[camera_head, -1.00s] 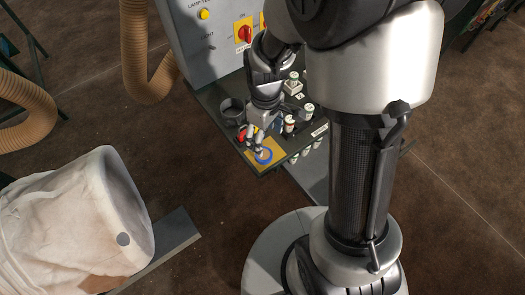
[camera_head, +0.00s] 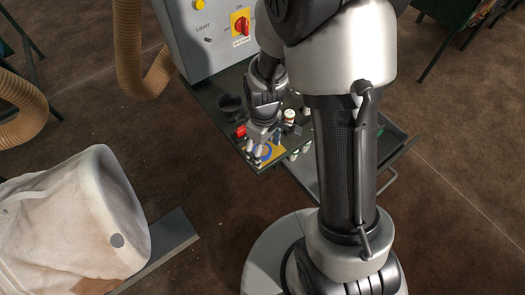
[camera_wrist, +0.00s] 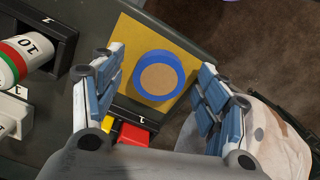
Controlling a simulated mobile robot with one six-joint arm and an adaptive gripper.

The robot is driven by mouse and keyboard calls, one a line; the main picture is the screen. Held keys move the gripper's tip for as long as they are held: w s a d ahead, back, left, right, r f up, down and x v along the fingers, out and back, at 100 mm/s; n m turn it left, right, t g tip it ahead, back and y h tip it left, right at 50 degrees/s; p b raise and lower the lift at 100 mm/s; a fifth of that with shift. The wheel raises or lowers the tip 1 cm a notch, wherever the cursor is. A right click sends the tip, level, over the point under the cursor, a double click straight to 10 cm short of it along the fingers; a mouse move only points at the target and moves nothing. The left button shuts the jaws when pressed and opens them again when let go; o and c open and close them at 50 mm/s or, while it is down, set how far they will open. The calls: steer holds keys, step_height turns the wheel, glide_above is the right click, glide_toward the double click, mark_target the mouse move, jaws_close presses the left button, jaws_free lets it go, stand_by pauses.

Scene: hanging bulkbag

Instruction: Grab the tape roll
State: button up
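The tape roll is a blue ring (camera_wrist: 158,99) lying flat on a yellow square pad (camera_wrist: 182,52) in the wrist view. In the head view the blue ring (camera_head: 266,154) is small and partly covered by my fingers. My gripper (camera_wrist: 161,62) is open, with one finger to the left and one to the right of the roll in the wrist view. It also shows above the pad in the head view (camera_head: 257,157). I see no finger touching the roll.
A bottle marked 10 (camera_wrist: 20,55) sits in a black holder. Red and yellow blocks (camera_wrist: 132,134) lie just below the pad. A dark cup (camera_head: 231,106) and several small bottles stand on the tray. A white bag (camera_head: 75,225) is at left.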

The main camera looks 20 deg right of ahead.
steer(key=c, duration=1)
steer(key=shift+r, duration=0.1)
